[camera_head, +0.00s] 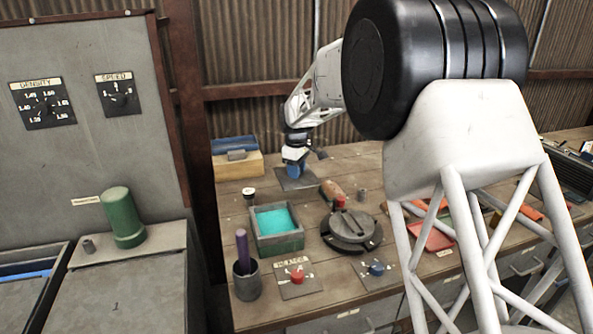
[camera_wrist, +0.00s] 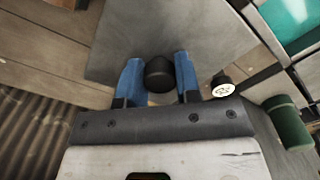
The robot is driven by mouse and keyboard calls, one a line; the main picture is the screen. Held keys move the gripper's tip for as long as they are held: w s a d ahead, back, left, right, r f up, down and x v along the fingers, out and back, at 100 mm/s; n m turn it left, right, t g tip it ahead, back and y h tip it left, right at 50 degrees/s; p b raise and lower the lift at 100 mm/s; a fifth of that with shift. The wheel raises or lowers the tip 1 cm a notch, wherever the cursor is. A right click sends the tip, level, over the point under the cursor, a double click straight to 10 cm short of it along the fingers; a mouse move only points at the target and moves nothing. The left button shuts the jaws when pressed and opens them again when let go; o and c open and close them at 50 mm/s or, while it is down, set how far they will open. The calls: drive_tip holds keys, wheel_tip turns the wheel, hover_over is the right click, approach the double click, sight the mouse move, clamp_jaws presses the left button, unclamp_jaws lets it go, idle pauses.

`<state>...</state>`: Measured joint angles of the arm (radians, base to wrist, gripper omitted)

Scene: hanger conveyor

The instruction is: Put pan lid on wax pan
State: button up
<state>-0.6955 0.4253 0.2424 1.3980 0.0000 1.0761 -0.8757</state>
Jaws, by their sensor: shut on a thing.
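The pan lid is a flat grey square plate (camera_head: 309,181) with a dark round knob (camera_wrist: 159,75), at the back of the bench. It also shows large in the wrist view (camera_wrist: 145,30). My gripper (camera_head: 295,172) is shut on the knob, with a blue finger on each side of it. I cannot tell whether the plate rests on the bench or is just above it. The wax pan (camera_head: 277,246) is a grey-green box of turquoise wax, open on top, in front of the lid and slightly left. Part of it shows at the wrist view's upper right (camera_wrist: 300,45).
A small black knob with a white top (camera_head: 249,193) stands left of the lid. A blue item on a wooden block (camera_head: 237,165) is at the back left. A round dark pot (camera_head: 352,231) stands right of the pan. A cup with a purple rod (camera_head: 246,280) is in front.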

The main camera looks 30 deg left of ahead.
drive_tip(key=s+d+r, duration=0.1)
drive_tip(key=s+r, duration=0.1)
drive_tip(key=s, duration=0.7)
drive_tip(key=s+d+r, duration=0.1)
drive_tip(key=s+r, duration=0.1)
drive_tip(key=s, duration=0.7)
drive_tip(key=shift+s+d+r, duration=0.2)
drive_tip(key=shift+d+r, duration=0.05)
drive_tip(key=shift+d, duration=0.15)
drive_tip(key=shift+f, duration=0.1)
drive_tip(key=shift+f, duration=2.75)
drive_tip(key=shift+f, duration=0.85)
drive_tip(key=o, duration=0.6)
drive_tip(key=shift+o, duration=0.2)
